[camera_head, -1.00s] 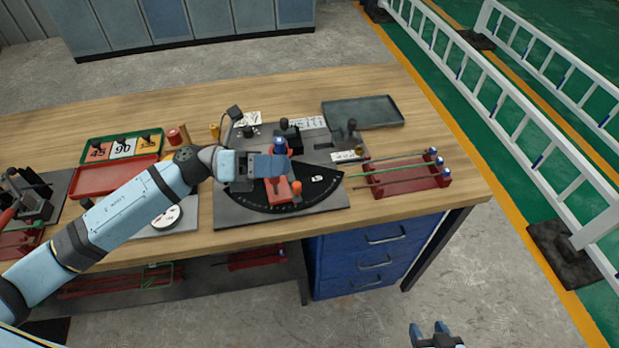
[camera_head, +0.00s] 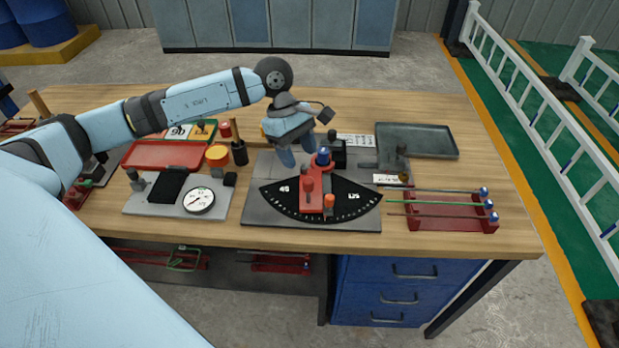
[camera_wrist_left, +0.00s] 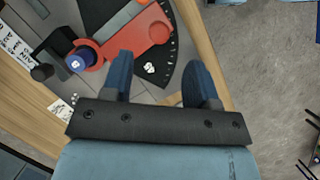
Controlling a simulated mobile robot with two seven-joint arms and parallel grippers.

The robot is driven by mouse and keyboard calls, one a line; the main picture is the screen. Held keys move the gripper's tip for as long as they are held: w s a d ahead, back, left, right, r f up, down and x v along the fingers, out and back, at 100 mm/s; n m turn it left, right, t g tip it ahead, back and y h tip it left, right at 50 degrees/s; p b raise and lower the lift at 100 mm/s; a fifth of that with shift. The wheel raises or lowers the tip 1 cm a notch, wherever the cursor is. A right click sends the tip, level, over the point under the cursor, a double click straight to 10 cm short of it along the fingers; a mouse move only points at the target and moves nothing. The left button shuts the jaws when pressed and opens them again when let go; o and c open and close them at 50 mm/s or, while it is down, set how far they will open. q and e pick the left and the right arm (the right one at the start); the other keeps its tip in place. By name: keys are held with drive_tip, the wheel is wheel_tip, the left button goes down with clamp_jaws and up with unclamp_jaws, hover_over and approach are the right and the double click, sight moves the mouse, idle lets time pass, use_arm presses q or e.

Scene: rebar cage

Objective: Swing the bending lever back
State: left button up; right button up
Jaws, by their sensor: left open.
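The bending lever (camera_head: 314,203) is a red arm with upright knobs, lying over the black dial plate (camera_head: 350,203) of the bender and pointing toward the near table edge. A blue-capped post (camera_head: 323,157) stands at its far end. My left gripper (camera_head: 297,155) is open and empty, above and left of that post. In the left wrist view, my open fingers (camera_wrist_left: 158,75) point toward the red lever (camera_wrist_left: 140,38), with the blue cap (camera_wrist_left: 82,60) at upper left. Nothing is between the fingers. My right gripper is out of view.
A grey plate with a round gauge (camera_head: 198,201) lies left of the bender. A red rack (camera_head: 450,222) with several rods stands at the right, and a dark tray (camera_head: 417,140) lies behind. A red tray (camera_head: 165,154) and orange roll (camera_head: 217,154) are at left.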

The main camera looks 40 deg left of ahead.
sight(308, 180)
use_arm(q)
drive_tip(key=x, duration=0.7)
drive_tip(key=shift+d+f+p, duration=0.2)
drive_tip(key=shift+f+p, duration=0.05)
drive_tip(key=shift+p, duration=0.15)
clamp_jaws()
